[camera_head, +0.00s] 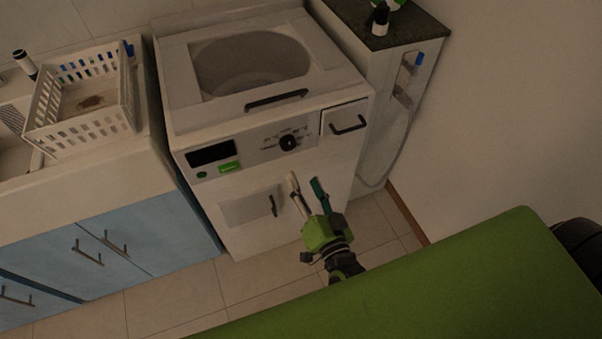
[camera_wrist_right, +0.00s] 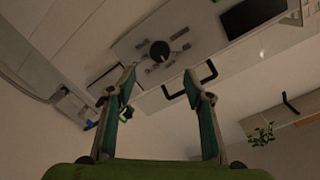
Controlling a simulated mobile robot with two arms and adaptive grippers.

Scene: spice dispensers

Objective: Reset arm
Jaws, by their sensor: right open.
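My right gripper (camera_head: 305,187) is open in the head view, in front of the lower front of a white washing machine (camera_head: 300,165). Its fingers point up toward the machine, with nothing between them. In the right wrist view the two fingers of my right gripper (camera_wrist_right: 158,80) stand apart and empty, with the machine's control panel and dark dial (camera_wrist_right: 159,51) beyond them. My left gripper does not show in either view.
A counter with blue cabinets (camera_head: 110,240) and a white basket (camera_head: 85,100) stands at the left. A narrow cabinet with a dark top (camera_head: 400,35) is right of the machine. A large green surface (camera_head: 460,285) fills the lower right. Tiled floor shows between.

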